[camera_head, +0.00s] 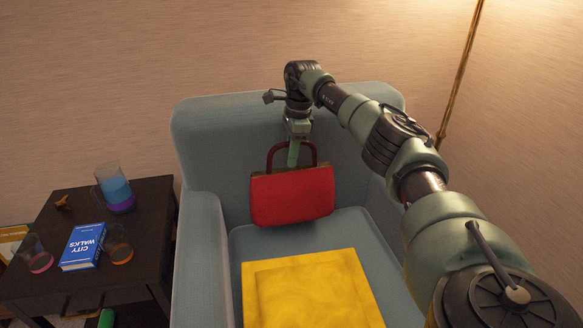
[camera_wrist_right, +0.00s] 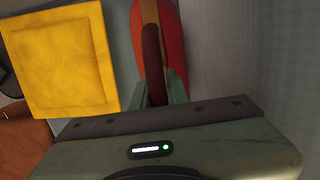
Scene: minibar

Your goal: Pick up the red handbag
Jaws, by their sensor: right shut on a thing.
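The red handbag (camera_head: 293,196) has a dark red handle arching over its top. It is upright in front of the backrest of the blue-grey armchair (camera_head: 206,230). My right gripper (camera_head: 293,160) comes down from above and is shut on the bag's handle. In the right wrist view the handle (camera_wrist_right: 153,55) runs between the fingers of the gripper (camera_wrist_right: 158,88), with the red bag (camera_wrist_right: 173,45) beyond. I cannot tell whether the bag's base touches the seat. My left gripper is not in view.
A yellow cushion (camera_head: 310,290) lies on the front of the seat. A dark side table (camera_head: 150,215) at left holds a pitcher (camera_head: 116,190), two glasses and a blue book (camera_head: 83,246). A brass pole (camera_head: 460,75) stands at right behind the chair.

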